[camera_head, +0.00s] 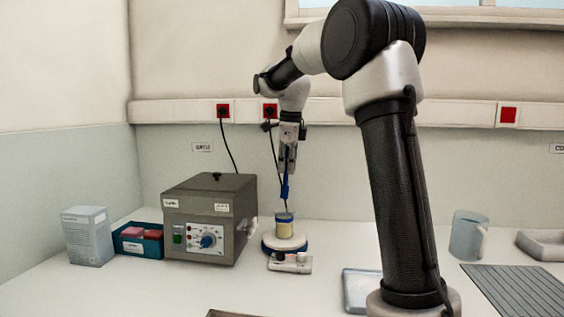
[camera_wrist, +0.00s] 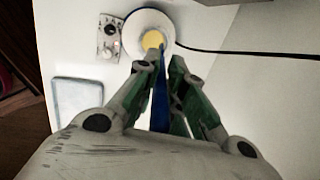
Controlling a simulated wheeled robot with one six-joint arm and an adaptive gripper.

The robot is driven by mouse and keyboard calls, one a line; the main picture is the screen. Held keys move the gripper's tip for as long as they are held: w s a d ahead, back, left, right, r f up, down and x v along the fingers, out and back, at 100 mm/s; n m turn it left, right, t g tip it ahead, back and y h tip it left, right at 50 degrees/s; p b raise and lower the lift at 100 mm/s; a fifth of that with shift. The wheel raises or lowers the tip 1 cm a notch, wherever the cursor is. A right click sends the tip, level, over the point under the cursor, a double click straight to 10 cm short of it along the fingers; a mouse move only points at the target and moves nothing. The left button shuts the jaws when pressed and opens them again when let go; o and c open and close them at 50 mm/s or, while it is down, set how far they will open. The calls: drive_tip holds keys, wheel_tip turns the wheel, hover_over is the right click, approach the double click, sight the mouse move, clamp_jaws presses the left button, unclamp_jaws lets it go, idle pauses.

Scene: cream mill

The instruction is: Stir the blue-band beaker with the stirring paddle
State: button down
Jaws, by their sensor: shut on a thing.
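The blue-band beaker (camera_head: 284,227) holds something pale yellow and stands on a round white plate with a dark blue rim (camera_head: 272,248). In the wrist view its yellow contents (camera_wrist: 153,40) show just beyond my fingertips. My gripper (camera_head: 287,162) is above the beaker, pointing down, and is shut on the blue stirring paddle (camera_head: 285,188). The paddle hangs about upright, its lower end at the beaker's mouth; I cannot tell how far it is inside. In the wrist view the blue paddle (camera_wrist: 160,100) runs between the fingers of my gripper (camera_wrist: 166,62).
A grey device with a dial (camera_head: 210,215) stands close left of the beaker. A blue bin (camera_head: 138,243) and a grey box (camera_head: 88,236) are farther left. A small control unit (camera_head: 290,263) is in front.

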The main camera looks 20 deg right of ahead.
sight(286, 197)
drive_tip(key=shift+w+f, duration=0.2)
drive_tip(key=shift+w, duration=0.05)
wheel_tip(286, 197, down, 10)
drive_tip(key=shift+f, duration=0.2)
idle(0.8)
drive_tip(key=shift+s+d, duration=0.15)
drive_tip(key=shift+d, duration=0.15)
drive_tip(key=shift+w+a, duration=0.15)
drive_tip(key=shift+w, duration=0.2)
drive_tip(key=shift+s+a, duration=0.1)
drive_tip(key=shift+s, duration=0.15)
idle(0.7)
